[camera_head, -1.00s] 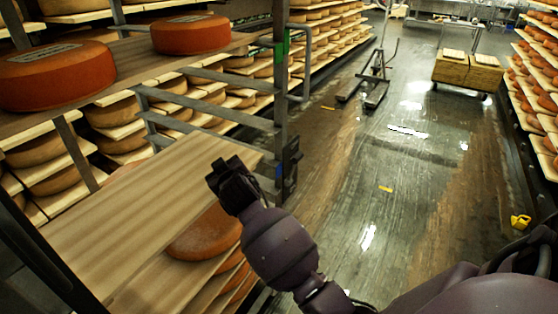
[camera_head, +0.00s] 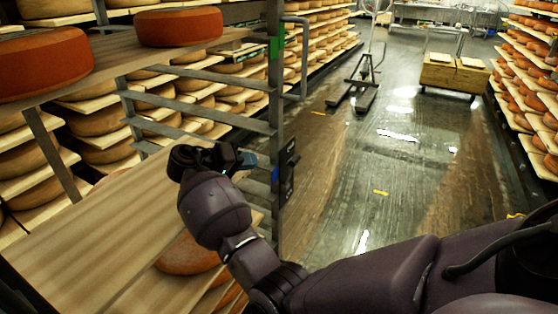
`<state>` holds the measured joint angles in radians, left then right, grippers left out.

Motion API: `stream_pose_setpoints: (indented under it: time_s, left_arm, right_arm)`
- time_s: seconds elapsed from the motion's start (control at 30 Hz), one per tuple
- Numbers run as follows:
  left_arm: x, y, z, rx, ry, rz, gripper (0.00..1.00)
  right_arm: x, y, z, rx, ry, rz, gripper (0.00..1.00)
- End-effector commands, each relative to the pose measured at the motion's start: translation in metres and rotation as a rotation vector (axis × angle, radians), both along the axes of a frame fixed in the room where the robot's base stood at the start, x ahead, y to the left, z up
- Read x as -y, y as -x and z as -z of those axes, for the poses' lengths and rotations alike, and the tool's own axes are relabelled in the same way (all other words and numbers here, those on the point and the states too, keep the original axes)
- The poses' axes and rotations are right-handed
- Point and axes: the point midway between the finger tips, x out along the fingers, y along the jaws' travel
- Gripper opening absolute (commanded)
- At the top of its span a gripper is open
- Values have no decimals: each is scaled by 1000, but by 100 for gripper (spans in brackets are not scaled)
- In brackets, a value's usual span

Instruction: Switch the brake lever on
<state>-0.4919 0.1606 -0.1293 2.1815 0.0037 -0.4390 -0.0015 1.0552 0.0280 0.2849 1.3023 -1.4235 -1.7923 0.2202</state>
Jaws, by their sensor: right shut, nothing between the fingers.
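My right gripper (camera_head: 242,158) is shut and empty, in front of the metal rack post (camera_head: 276,110). It points right toward a dark fitting (camera_head: 290,168) on the post, and I cannot tell whether they touch. I cannot tell for sure whether this fitting is the brake lever. A bright green patch (camera_head: 276,47) sits higher on the same post. My left gripper is not in view.
The rack's wooden shelves carry orange cheese wheels (camera_head: 180,26); a bare shelf board (camera_head: 100,230) lies beside my right arm. The wet aisle floor (camera_head: 400,180) is open to the right. A pallet jack (camera_head: 355,85) and a crate trolley (camera_head: 454,74) stand farther back.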

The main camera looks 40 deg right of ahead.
Motion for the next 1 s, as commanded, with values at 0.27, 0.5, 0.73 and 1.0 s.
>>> stream_pose_setpoints:
  time_s: [0.27,0.5,0.73,1.0]
  left_arm:
    - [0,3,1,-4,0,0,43]
    - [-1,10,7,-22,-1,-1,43]
    - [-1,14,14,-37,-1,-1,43]
    - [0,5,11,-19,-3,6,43]
  right_arm:
    - [1,0,0,0,0,-2,0]
    - [19,2,8,-3,0,-1,0]
    - [55,7,21,-3,1,-1,0]
    - [87,10,31,-2,0,-3,0]
